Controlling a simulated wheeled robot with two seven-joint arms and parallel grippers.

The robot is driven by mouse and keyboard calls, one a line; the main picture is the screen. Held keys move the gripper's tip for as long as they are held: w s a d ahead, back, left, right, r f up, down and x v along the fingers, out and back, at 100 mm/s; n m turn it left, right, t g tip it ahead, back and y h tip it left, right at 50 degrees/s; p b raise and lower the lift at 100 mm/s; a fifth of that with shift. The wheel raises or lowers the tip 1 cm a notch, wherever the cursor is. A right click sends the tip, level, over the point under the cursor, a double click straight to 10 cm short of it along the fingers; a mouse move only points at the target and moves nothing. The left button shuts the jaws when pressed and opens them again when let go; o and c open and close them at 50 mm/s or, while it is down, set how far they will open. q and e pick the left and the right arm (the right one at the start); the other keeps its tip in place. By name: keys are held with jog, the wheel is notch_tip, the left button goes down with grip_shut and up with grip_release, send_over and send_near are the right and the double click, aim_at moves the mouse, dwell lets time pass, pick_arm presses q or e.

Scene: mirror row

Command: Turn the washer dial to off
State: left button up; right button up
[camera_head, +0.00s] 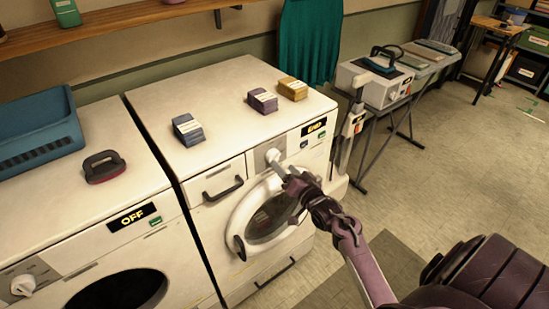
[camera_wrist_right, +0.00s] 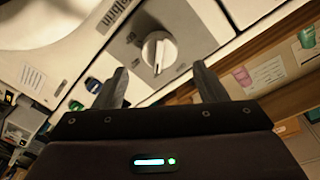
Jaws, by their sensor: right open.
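The washer (camera_head: 240,115) in the middle of the head view has a white dial (camera_head: 273,156) on its front panel and a lit yellow display (camera_head: 314,127), its text small but like "END". My right gripper (camera_head: 281,170) is open, with its fingertips just in front of the dial. In the right wrist view the dial (camera_wrist_right: 159,52) lies ahead, between and beyond the fingers of the open gripper (camera_wrist_right: 160,72). Its ridge runs nearly upright in that view. I cannot tell whether the fingers touch it. My left gripper is not in view.
A second washer (camera_head: 90,215) at left has a display reading OFF (camera_head: 132,216) and its own dial (camera_head: 23,285). Small boxes (camera_head: 187,129) lie on the middle washer. A dark red-handled object (camera_head: 104,166) and a blue basket (camera_head: 38,130) are on the left one.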

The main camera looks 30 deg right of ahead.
aim_at(277, 160)
jog(key=w, duration=0.4)
jog(key=shift+w, duration=0.1)
jog(key=shift+w+f+p, duration=0.1)
jog(key=shift+w+p, duration=0.1)
jog(key=shift+p, duration=0.1)
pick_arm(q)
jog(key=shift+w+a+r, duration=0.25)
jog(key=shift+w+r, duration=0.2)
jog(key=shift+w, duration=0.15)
pick_arm(e)
jog(key=shift+c, duration=0.5)
jog(key=c, duration=0.9)
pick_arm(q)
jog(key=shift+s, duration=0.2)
